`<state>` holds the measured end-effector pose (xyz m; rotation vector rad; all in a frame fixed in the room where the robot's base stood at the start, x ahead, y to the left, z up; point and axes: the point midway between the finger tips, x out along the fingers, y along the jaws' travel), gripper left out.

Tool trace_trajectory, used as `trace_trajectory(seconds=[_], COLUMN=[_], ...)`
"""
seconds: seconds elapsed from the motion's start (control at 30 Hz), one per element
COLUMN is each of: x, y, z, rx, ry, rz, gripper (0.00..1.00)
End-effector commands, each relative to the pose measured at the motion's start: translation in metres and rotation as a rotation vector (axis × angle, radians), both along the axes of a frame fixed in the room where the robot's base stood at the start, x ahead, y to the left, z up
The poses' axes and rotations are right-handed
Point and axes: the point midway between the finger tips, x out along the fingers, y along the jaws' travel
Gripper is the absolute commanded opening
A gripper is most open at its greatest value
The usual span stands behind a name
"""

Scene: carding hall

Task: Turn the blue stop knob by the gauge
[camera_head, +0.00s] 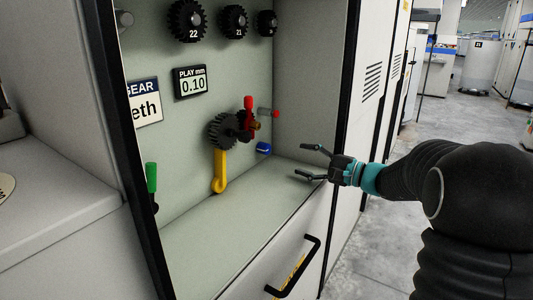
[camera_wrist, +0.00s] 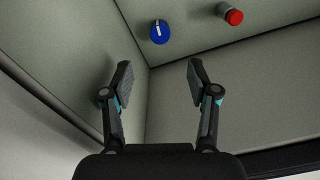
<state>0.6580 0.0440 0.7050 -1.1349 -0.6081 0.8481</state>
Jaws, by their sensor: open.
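The blue knob (camera_head: 263,148) sits low on the back wall of the cabinet recess, near the right corner. It also shows in the wrist view (camera_wrist: 160,31) near the top, with a white mark on its face. The gauge (camera_head: 191,82), a black-framed display reading "PLAY mm 0.10", hangs higher on the back wall, to the left. My gripper (camera_head: 308,162) is open and empty, to the right of the knob and apart from it. In the wrist view my two fingers (camera_wrist: 159,82) are spread, with the knob beyond their tips.
A grey stub with a red end (camera_head: 270,113) projects near the knob; it shows in the wrist view (camera_wrist: 232,14) too. Gears with a red handle (camera_head: 248,103), a yellow lever (camera_head: 219,172) and a green-handled lever (camera_head: 151,178) stand left. The recess floor (camera_head: 230,215) is clear.

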Motion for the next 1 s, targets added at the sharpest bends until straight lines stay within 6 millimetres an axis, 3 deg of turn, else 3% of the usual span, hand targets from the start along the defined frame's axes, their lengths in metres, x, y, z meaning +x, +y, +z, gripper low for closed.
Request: trace_trajectory(seconds=[0.6, 1.0], x=[0.059, 0.07], y=[0.091, 0.108], z=[0.0, 0.0], rx=[-0.001, 0.0], ry=[0.002, 0.002], rz=[0.005, 0.003], gripper=[0.6, 0.6])
